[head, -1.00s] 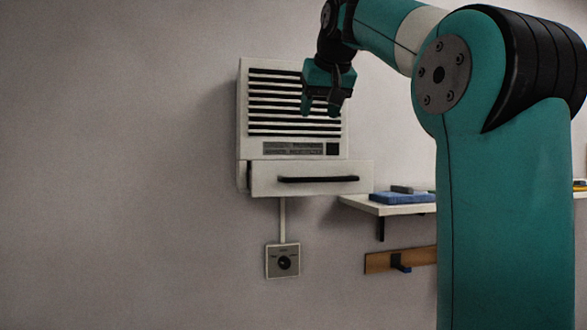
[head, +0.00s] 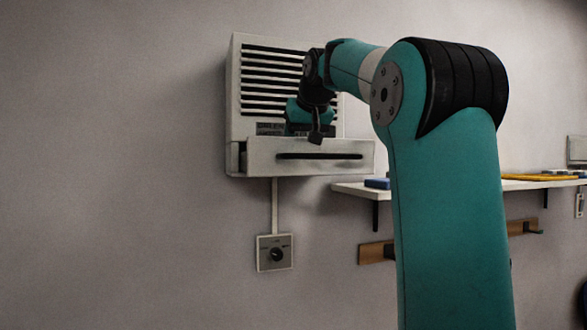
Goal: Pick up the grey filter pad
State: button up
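I cannot make out the grey filter pad in the head view. The white wall unit (head: 236,90) with dark slats hangs on the wall. Its drawer (head: 262,158), with a long black handle (head: 320,156), stands out a little from the body. My gripper (head: 314,136) is low in front of the slats, over the top edge of the drawer front. It points down, and a dark fingertip overlaps the drawer front. Its fingers are dark and overlap, so their gap does not show. The drawer's inside is hidden.
A switch box (head: 275,253) with a knob hangs below the unit. To the right is a wall shelf (head: 355,189) with a blue item (head: 377,183) and a yellow item (head: 540,177). A wooden rail (head: 374,253) is below it. The wall at left is bare.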

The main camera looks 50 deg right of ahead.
jog(key=shift+x, duration=0.75)
jog(key=shift+a+r, duration=0.1)
jog(key=shift+c, duration=0.4)
grip_shut()
